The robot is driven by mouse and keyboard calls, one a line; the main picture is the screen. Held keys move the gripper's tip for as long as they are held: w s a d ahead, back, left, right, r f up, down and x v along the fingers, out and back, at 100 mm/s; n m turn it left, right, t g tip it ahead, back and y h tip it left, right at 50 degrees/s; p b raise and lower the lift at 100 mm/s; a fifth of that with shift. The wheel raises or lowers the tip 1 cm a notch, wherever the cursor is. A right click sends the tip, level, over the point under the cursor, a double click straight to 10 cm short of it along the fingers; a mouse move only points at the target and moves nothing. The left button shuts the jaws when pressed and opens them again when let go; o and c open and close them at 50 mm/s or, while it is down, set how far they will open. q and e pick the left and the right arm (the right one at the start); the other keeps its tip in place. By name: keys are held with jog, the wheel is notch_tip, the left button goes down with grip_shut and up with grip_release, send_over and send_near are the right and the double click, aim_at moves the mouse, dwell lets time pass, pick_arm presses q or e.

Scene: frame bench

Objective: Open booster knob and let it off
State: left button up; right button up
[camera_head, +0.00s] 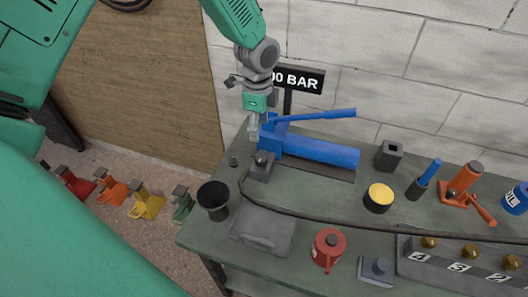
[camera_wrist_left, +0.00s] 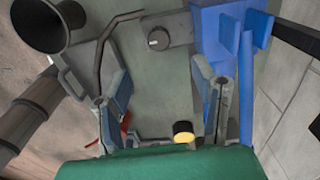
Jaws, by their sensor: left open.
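A blue hand pump (camera_head: 315,148) with a long blue lever (camera_head: 320,115) lies on the green bench. A small grey block with a dark round knob (camera_head: 262,160) sits at its left end; block and knob also show in the wrist view (camera_wrist_left: 159,38). No label marks the booster knob, so I cannot tell for sure that this is it. My left gripper (camera_head: 253,126) hangs just above the pump's left end, apart from the knob. In the wrist view its two fingers (camera_wrist_left: 163,95) are spread with nothing between them. My right gripper is not in view.
A black hose (camera_head: 330,212) runs from the block across the bench (camera_head: 225,250). A pressure sign (camera_head: 298,79) rises behind the gripper.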

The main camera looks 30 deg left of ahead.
pick_arm(q)
send_over(263, 158)
jog(key=a, duration=0.2)
jog(key=f, duration=0.6)
jog(key=shift+s+d+p, duration=0.15)
jog(key=shift+s+p, duration=0.1)
jog(key=shift+p, duration=0.05)
jog(key=f, duration=0.1)
jog(key=d+f, duration=0.1)
jog(key=f, duration=0.1)
jog(key=d+f, duration=0.1)
jog(key=f, duration=0.1)
jog(key=shift+w+d, duration=0.15)
jog(key=shift+f+p, duration=0.2)
jog(key=shift+p, duration=0.1)
jog(key=shift+a+f, duration=0.4)
jog(key=shift+a, duration=0.15)
jog(key=shift+a+f, duration=0.2)
jog(key=shift+a, duration=0.3)
jog(key=c, duration=1.1)
jog(key=shift+w+d+r, duration=0.15)
jog(key=shift+d+r, duration=0.1)
jog(key=shift+d, duration=0.45)
jog(key=shift+c, duration=0.3)
jog(key=shift+o, duration=0.2)
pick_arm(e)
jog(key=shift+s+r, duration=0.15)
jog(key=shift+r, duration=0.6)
